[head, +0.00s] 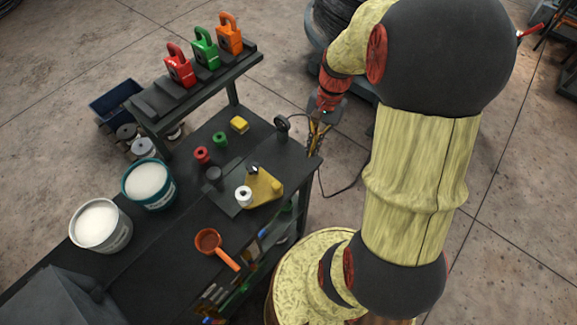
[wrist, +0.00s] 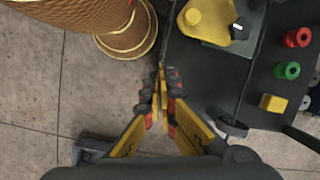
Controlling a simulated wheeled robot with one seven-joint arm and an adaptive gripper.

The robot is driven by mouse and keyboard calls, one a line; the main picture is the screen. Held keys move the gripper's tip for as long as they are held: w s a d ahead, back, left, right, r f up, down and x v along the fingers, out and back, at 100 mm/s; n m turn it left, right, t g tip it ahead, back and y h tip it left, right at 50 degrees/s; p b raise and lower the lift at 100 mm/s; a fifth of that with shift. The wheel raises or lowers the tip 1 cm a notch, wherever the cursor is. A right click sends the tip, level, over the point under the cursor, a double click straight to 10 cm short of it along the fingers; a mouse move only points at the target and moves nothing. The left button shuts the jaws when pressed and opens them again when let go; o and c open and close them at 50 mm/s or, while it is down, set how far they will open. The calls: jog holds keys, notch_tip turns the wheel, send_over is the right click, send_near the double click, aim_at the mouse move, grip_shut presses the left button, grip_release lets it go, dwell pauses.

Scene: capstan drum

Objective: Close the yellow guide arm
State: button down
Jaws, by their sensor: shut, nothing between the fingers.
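The yellow guide arm (head: 263,186) is a flat yellow plate on a dark grey base plate on the bench, with a yellow knob at one end. A white roller (head: 243,196) stands beside it. In the head view my gripper (head: 316,146) is near the bench's right corner.
On the bench are a red spool (head: 202,155), a green spool (head: 220,139), a yellow block (head: 239,124) and a black disc (head: 282,123) near my gripper. An orange-handled pan (head: 222,248) and two buckets (head: 147,183) stand leftward. Padlocks (head: 205,48) sit on a raised shelf.

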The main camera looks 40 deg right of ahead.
jog(key=w+a+f+m+y+b, duration=0.1)
jog(key=a+f+m, duration=0.2)
jog(key=a+f, duration=0.4)
jog(key=shift+a+f+m, duration=0.3)
jog(key=shift+a+f, duration=0.1)
jog(key=shift+f, duration=0.5)
jog(key=shift+w, duration=0.1)
